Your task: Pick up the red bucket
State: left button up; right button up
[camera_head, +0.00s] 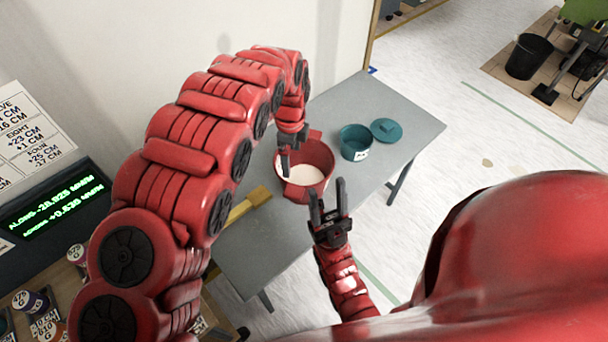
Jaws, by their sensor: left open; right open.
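The red bucket (318,158) stands upright on the grey table, with white contents showing inside it. My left gripper (287,162) reaches down from above at the bucket's left rim. It is open, and I cannot tell whether a finger is inside the bucket or touching it. My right gripper (328,192) is open with its fingers pointing up, just in front of the bucket's lower right side. It looks empty, and its gap from the bucket is hard to judge.
The grey table (390,110) also holds a teal pot (355,142) and a teal lid (386,130) right of the bucket. A yellow-handled brush (248,203) lies to the left. A wall stands behind. A black bin (529,56) is far off on the floor.

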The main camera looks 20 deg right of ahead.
pick_arm(q)
jog(key=b, duration=0.8)
send_over(294, 190)
notch_tip(294, 190, down, 9)
jog(key=shift+s+f, duration=0.15)
jog(key=shift+f, duration=1)
jog(key=shift+f+p, duration=0.25)
jog(key=shift+p, duration=0.1)
notch_tip(294, 190, down, 4)
jog(key=shift+r+p, duration=0.25)
jog(key=shift+p, duration=1)
jog(key=shift+w+f, duration=0.2)
jog(key=shift+f, duration=0.5)
jog(key=shift+c, duration=0.3)
grip_shut()
